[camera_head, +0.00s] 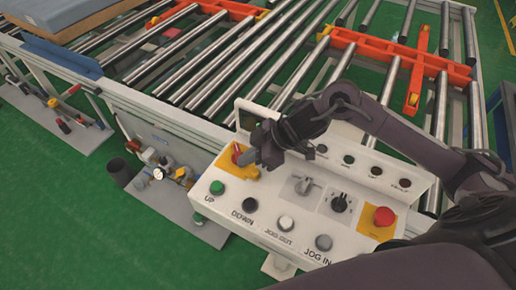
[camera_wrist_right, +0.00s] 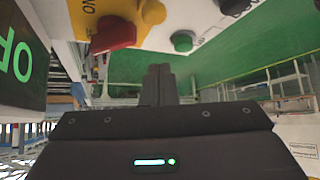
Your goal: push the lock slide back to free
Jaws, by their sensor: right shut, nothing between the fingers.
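A control panel (camera_head: 270,215) carries a yellow plate (camera_head: 222,163) at its upper left, with a red handle (camera_head: 236,150) on it. I cannot tell for certain which part is the lock slide. My right gripper (camera_head: 246,159) is shut and empty at the yellow plate, right beside the red handle. In the wrist view its fingertips (camera_wrist_right: 160,70) are apart from the handle. My left gripper is not in view.
The panel also has a green button (camera_head: 217,187), a black button (camera_head: 249,204), a grey selector (camera_head: 304,186) and a red stop button (camera_head: 384,216). Green floor is open at left.

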